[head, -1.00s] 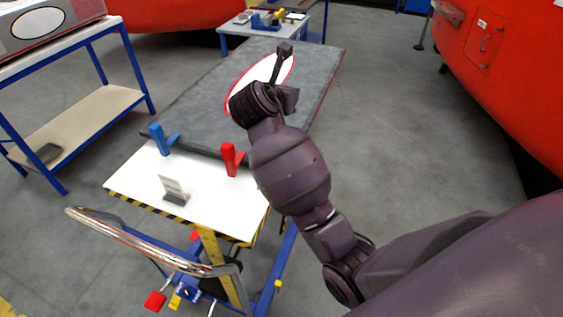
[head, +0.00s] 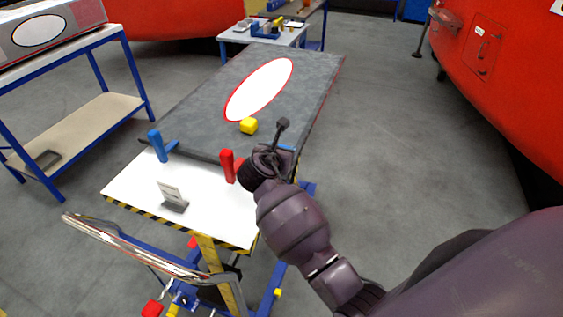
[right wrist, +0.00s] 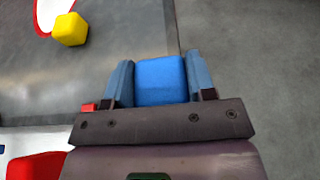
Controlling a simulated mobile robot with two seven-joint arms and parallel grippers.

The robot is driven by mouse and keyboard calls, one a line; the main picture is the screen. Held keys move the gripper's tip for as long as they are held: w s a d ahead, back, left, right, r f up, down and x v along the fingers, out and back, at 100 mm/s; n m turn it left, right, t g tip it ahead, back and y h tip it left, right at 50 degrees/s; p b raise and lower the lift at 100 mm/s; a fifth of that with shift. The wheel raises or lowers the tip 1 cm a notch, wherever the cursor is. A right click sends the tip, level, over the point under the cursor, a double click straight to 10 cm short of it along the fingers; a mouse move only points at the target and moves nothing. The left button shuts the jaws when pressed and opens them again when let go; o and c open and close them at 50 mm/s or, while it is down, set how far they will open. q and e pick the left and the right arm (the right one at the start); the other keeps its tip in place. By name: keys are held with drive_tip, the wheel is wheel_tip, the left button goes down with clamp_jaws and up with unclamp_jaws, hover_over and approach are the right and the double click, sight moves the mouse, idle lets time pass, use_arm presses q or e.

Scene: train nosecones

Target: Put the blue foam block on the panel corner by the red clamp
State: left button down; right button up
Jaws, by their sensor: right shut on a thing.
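My right gripper (right wrist: 160,85) is shut on the blue foam block (right wrist: 160,78), which sits between its two fingers in the right wrist view. In the head view the gripper (head: 285,148) is at the panel's near right corner, and my wrist mostly hides the block. The dark grey panel (head: 205,100) has a white oval with a red rim. The red clamp (head: 228,166) stands at the panel's near edge, just left of my right wrist; it also shows in the right wrist view (right wrist: 35,166). Whether the block touches the panel cannot be told. My left gripper is out of view.
A yellow block (head: 249,126) lies on the panel near the oval. A blue clamp (head: 157,146) stands at the near left edge. Open floor (head: 400,130) lies right of the panel.

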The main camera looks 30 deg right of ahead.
drive_tip(key=shift+f, duration=2.05)
drive_tip(key=o, duration=0.9)
drive_tip(key=shift+f, duration=0.1)
